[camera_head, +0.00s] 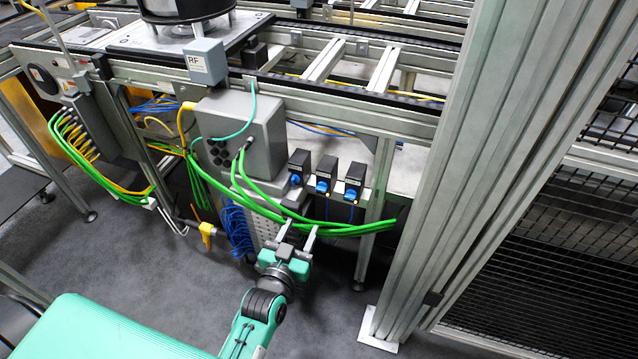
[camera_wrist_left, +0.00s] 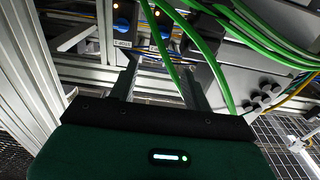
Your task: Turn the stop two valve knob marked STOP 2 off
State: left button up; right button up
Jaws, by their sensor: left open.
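Three black valve units with blue knobs stand in a row under the conveyor: a left knob (camera_head: 296,179), a middle knob (camera_head: 322,186) and a right knob (camera_head: 351,193). Their markings are too small to read in the head view, so I cannot tell which is STOP 2. My left gripper (camera_head: 297,233) is open and empty, below and in front of the row, apart from the knobs. Its two fingers (camera_wrist_left: 160,64) also show in the left wrist view. My right gripper is out of view.
Thick green cables (camera_head: 262,205) sag from the grey box (camera_head: 252,138) past the valves, close to my left fingers. A large aluminium post (camera_head: 440,170) stands to the right. A yellow handle (camera_head: 207,230) is to the left. Floor below is clear.

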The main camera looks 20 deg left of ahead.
aim_at(320, 190)
pick_arm(q)
jog(key=w, duration=0.8)
jog(key=w+b, duration=0.1)
jog(key=w, duration=0.4)
jog(key=shift+w+d+f, duration=0.1)
jog(key=shift+d+f, duration=0.05)
jog(key=shift+f, duration=0.2)
jog(key=shift+w, duration=0.25)
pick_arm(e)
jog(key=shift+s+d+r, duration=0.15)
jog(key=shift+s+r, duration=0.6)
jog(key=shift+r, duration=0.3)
pick_arm(q)
jog(key=shift+c, duration=0.4)
jog(key=c, duration=0.9)
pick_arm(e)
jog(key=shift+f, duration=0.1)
